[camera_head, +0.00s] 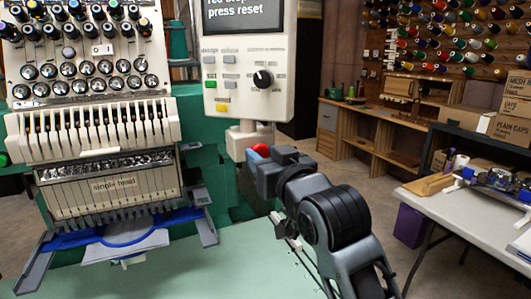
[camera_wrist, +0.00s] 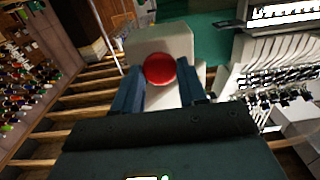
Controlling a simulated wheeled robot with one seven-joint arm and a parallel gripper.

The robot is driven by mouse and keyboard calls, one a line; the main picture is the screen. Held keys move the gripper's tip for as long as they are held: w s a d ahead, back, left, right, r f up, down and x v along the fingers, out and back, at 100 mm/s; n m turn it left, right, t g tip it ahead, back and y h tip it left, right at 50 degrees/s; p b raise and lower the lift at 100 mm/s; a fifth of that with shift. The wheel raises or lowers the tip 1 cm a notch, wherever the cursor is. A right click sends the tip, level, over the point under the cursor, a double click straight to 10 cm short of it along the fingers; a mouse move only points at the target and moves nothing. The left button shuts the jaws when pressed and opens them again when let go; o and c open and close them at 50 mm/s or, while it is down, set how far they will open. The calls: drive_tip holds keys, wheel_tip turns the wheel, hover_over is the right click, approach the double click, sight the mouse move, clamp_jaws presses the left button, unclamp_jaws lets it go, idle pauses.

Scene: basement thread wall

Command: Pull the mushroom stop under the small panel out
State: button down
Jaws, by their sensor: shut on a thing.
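The red mushroom stop (camera_head: 261,149) sits on a cream box (camera_head: 242,138) under the small panel (camera_head: 248,95). In the wrist view the red cap (camera_wrist: 160,68) shows face-on between my two blue-grey fingers, in front of its pale housing (camera_wrist: 165,42). My gripper (camera_head: 256,162) comes from the lower right and is shut on the mushroom stop, one finger on each side of the cap. In the head view the gripper hides part of the cap. The panel's screen, cut off at the top, reads "press reset".
The embroidery machine head (camera_head: 95,120) with a blue hoop (camera_head: 125,232) stands to the left, above a pale green table (camera_head: 190,265). A white table (camera_head: 480,215) with boxes and tools stands at the right. Open floor lies between.

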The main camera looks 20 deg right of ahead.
drive_tip(key=shift+d+f, duration=0.1)
drive_tip(key=c, duration=0.6)
unclamp_jaws()
drive_tip(key=shift+s, duration=0.1)
drive_tip(key=shift+c, duration=0.2)
drive_tip(key=s+b, duration=0.1)
drive_tip(key=s, duration=0.6)
drive_tip(key=shift+s, duration=0.4)
